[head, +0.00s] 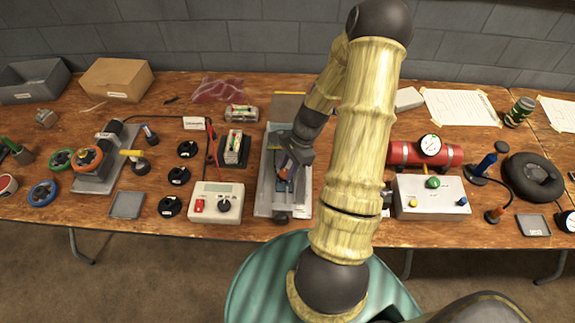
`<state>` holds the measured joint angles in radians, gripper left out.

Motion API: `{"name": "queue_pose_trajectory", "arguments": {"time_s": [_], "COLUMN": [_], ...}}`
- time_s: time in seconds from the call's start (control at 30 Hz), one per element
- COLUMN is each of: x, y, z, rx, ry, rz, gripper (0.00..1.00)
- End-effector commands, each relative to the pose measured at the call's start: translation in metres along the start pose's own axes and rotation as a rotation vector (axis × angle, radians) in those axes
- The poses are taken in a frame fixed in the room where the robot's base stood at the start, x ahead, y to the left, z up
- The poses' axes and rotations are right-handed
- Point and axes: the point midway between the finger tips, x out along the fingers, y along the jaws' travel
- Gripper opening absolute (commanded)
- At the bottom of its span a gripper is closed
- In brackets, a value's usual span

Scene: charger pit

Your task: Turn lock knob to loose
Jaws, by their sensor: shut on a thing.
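My gripper (284,176) reaches down into a long grey metal fixture (265,197) at the middle of the bench. It is shut on a small part there, which seems to be the lock knob. The fingers and wrist hide most of that part, so its turn position and any marking cannot be read. A small blue patch shows at the fingertips. A dark round piece (283,216) sticks out at the fixture's front end.
A white meter box (216,203) stands close on the left. A white control box (430,198) and a red cylinder (405,153) with a gauge are on the right. Black discs (179,175) and a grey stand (98,178) with coloured handwheels lie further left. My arm hides bench right of the fixture.

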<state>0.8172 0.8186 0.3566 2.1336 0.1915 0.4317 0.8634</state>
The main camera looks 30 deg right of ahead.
Motion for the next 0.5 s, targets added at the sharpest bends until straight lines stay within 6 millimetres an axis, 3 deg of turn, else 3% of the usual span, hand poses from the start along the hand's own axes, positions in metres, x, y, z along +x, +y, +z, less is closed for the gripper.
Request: {"name": "queue_pose_trajectory", "arguments": {"time_s": [0.5], "x": [-0.0020], "y": [-0.0056], "z": [0.0025], "rx": [-0.434], "ry": [0.002], "rz": [0.180], "gripper": [0.07]}}
